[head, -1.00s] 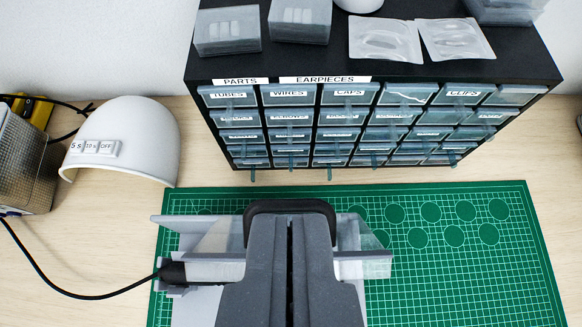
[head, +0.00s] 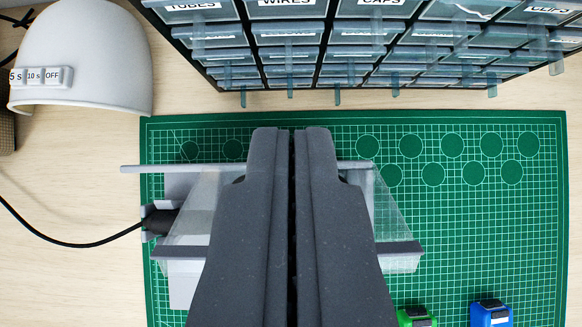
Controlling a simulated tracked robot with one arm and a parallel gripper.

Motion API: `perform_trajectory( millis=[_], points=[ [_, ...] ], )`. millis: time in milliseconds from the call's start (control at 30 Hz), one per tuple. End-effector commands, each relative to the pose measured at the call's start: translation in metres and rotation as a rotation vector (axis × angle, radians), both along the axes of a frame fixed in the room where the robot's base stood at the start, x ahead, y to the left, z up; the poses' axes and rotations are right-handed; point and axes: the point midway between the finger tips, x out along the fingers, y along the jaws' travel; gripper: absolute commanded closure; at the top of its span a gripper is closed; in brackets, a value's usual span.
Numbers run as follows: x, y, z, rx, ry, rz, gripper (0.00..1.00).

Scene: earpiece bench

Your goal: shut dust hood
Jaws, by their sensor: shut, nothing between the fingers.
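The dust hood (head: 397,215), a clear panelled cover with grey edges, shows on both sides of my gripper on the green mat. Its middle is hidden behind my gripper, and I cannot tell how far open it is. A grey base plate (head: 182,290) and a black cable plug (head: 160,221) show at its left. My gripper (head: 291,130) is shut and empty, its two dark fingers side by side over the middle of the hood. I cannot tell whether it touches the hood.
A drawer cabinet (head: 330,45) stands behind the green mat (head: 490,240). A white curved lamp cover (head: 95,50) with buttons is at the back left. A green item (head: 415,316) and a blue item (head: 490,313) lie at the front right. The mat's right side is mostly clear.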

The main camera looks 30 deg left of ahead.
Motion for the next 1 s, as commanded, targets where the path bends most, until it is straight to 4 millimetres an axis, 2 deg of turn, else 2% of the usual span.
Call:
perform_trajectory(
  millis=[400, 600, 1000],
  points=[
    [0.034, -0.001, -0.045, 0.001, 0.004, -0.001, 1.0],
    [0.045, -0.002, -0.058, 0.001, 0.002, -0.002, 1.0],
    [0.014, -0.001, -0.066, 0.0, -0.002, -0.002, 1.0]
  ],
)
